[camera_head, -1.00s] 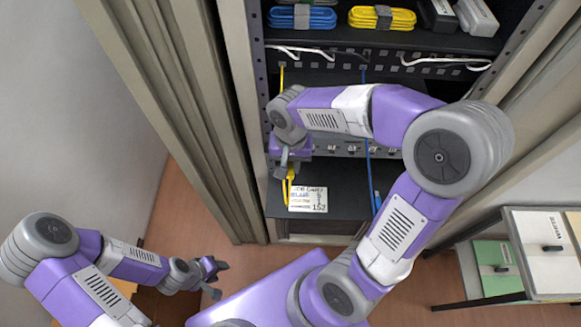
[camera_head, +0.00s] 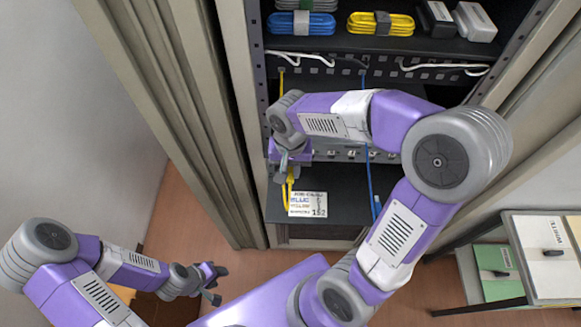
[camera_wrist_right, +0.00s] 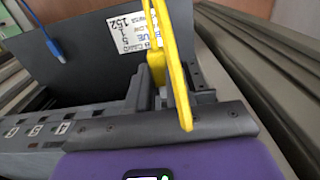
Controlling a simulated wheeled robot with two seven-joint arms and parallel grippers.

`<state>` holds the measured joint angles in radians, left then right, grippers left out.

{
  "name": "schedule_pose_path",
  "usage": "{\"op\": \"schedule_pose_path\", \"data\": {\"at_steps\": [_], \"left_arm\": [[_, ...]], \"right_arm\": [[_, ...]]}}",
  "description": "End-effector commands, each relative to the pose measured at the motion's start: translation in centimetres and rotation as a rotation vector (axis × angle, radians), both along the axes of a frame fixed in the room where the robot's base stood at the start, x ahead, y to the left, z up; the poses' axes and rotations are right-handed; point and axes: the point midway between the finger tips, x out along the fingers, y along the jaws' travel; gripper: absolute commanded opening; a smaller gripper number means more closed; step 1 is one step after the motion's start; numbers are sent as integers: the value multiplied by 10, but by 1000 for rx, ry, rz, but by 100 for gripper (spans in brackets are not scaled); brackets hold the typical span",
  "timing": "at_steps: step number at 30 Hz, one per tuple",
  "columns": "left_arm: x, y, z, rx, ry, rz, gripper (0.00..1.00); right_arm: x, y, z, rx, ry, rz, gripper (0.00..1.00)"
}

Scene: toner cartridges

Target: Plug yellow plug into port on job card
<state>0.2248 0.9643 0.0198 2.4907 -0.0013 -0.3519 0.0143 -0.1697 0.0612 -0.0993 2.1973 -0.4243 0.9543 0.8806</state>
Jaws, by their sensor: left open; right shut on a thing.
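My right gripper (camera_head: 287,172) is at the left side of the rack, at the patch panel's left end. It is shut on the yellow plug (camera_wrist_right: 157,69), whose yellow cable (camera_head: 289,190) hangs below the gripper; the cable loops close to the lens in the right wrist view (camera_wrist_right: 172,45). The white job card (camera_head: 308,204) lies on the lower shelf, with lines on blue and yellow and numbers only partly legible; it also shows in the right wrist view (camera_wrist_right: 138,32). The port panel (camera_head: 349,155) is partly hidden by my right arm. My left gripper (camera_head: 212,283) is open and empty, low at left.
A blue cable (camera_head: 370,185) hangs to the lower shelf (camera_head: 345,207); its blue plug (camera_wrist_right: 57,48) shows in the wrist view. Blue (camera_head: 300,24) and yellow cable bundles (camera_head: 380,24) lie on the upper shelf. Trays (camera_head: 495,271) stand at right.

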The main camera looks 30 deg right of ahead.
Motion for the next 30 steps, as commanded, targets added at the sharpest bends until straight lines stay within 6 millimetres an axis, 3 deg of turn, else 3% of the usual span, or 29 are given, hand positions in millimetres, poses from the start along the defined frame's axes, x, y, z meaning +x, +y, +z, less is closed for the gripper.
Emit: {"op": "schedule_pose_path", "data": {"at_steps": [30], "left_arm": [[0,0,1,0,0,0,43]], "right_arm": [[9,-5,0,0,0,-1,0]]}}
